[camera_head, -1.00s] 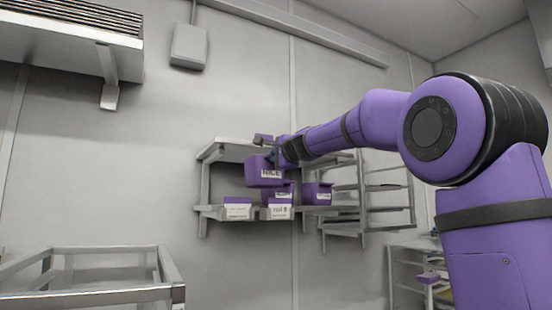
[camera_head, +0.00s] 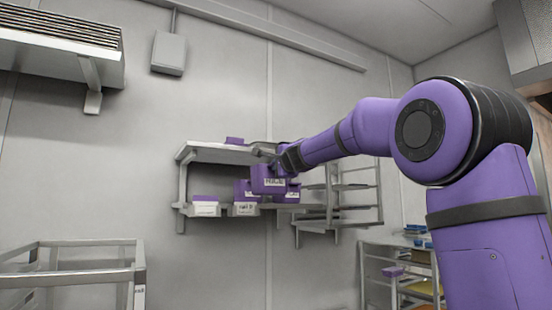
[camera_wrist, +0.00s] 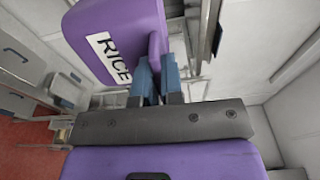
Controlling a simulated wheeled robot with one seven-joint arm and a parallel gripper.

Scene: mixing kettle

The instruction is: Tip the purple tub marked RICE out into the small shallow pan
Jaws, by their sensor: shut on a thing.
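The purple tub marked RICE (camera_head: 268,181) is held by my gripper (camera_head: 281,162) in front of the wall shelf. In the wrist view the tub (camera_wrist: 92,42) fills the upper left, its white RICE label facing the camera. The tub's inside and contents are hidden. I cannot make out the small shallow pan in either view.
Several purple and white tubs stand on the wall shelf (camera_head: 222,154) behind the held tub. A wire rack (camera_head: 345,192) adjoins it on the right. A metal-framed cart (camera_head: 70,278) stands at lower left. A shelving unit (camera_head: 400,268) with coloured items stands at lower right.

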